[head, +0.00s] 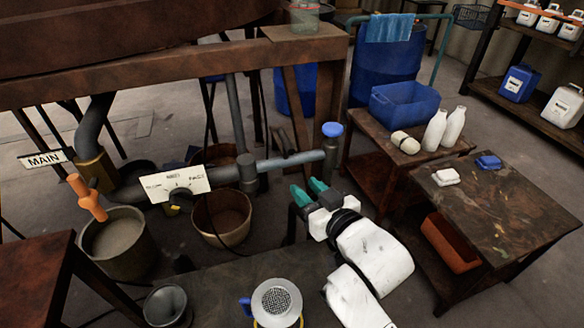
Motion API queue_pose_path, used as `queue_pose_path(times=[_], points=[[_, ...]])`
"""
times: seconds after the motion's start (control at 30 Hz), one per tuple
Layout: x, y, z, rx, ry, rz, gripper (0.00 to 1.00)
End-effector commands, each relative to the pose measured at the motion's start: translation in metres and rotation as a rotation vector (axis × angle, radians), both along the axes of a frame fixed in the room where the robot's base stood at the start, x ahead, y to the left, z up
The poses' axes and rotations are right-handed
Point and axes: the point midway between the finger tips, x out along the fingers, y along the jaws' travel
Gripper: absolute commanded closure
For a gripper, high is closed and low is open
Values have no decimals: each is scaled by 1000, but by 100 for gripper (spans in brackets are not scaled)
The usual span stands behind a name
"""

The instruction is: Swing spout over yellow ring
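The likely spout is a grey-blue pipe (290,161) reaching right from a dark vertical joint (247,170). Its right end is an upright piece with a blue knob (332,129) on top. A yellow ring (258,323) shows only as a thin edge around the base of a metal strainer cup (277,302) at the bottom of the view. The spout points away from it, to the right. My gripper (309,190) has teal fingertips, apart with nothing between them. It is just below the spout's right half in the picture; I cannot tell whether it touches.
An orange handle (88,199) stands over a filled bucket (116,243) at left. A brown bucket (222,220) sits below the pipe. A side table (500,215) stands right; the dark bench (225,282) has bare room.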

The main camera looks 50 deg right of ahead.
Motion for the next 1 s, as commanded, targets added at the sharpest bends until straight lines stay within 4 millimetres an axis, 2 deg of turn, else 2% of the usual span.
queue_pose_path(times=[0.1, 0.2, 0.37, 0.8, 1.0], points=[[1, -4, 16, -41, -114, -2, 65], [2, -5, 26, -56, -156, 0, 65], [11, -8, 30, -61, -169, 1, 65], [76, -35, 30, -59, -165, 1, 65], [95, -44, 28, -59, -163, 1, 65]])
